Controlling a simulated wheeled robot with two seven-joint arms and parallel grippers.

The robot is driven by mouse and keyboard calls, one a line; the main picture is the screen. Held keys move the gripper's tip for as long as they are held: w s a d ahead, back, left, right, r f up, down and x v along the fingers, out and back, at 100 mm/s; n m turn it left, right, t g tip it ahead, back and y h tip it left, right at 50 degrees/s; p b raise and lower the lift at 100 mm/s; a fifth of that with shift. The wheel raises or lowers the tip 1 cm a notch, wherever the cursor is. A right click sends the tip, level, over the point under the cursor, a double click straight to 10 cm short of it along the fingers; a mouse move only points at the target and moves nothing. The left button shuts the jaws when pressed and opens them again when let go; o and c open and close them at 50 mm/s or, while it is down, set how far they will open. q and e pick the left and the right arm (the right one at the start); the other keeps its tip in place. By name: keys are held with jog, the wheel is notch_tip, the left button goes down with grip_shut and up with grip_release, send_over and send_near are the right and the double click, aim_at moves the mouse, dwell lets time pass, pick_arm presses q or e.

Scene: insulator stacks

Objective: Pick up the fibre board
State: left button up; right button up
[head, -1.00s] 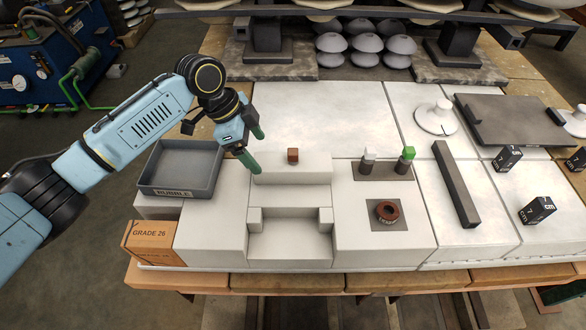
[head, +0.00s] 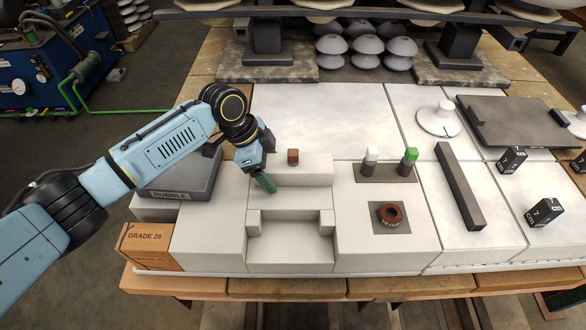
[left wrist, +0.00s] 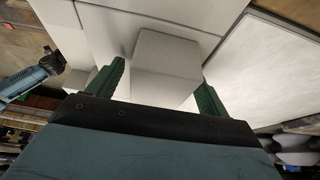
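No piece is labelled fibre board, and I cannot tell for certain which one it is. A small red-brown block (head: 293,156) sits on the raised step of a white stepped block (head: 290,173). My left gripper (head: 268,168) is just left of that step, its green fingers pointing down and right. In the left wrist view its two green fingers (left wrist: 154,85) are apart. A pale block (left wrist: 175,55) shows beyond and between them, and nothing is clearly held. The red-brown block is not visible in that view. A light blue arm part (left wrist: 32,78) at its left edge may be my right arm.
A holder (head: 385,173) with white and green-topped pieces, a brown ring (head: 390,215), a long dark bar (head: 459,186) and a wide dark plate (head: 520,123) lie to the right. The back white slab (head: 325,115) is clear.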

pick_arm(q)
jog(key=c, duration=1.1)
jog(key=shift+r, duration=0.15)
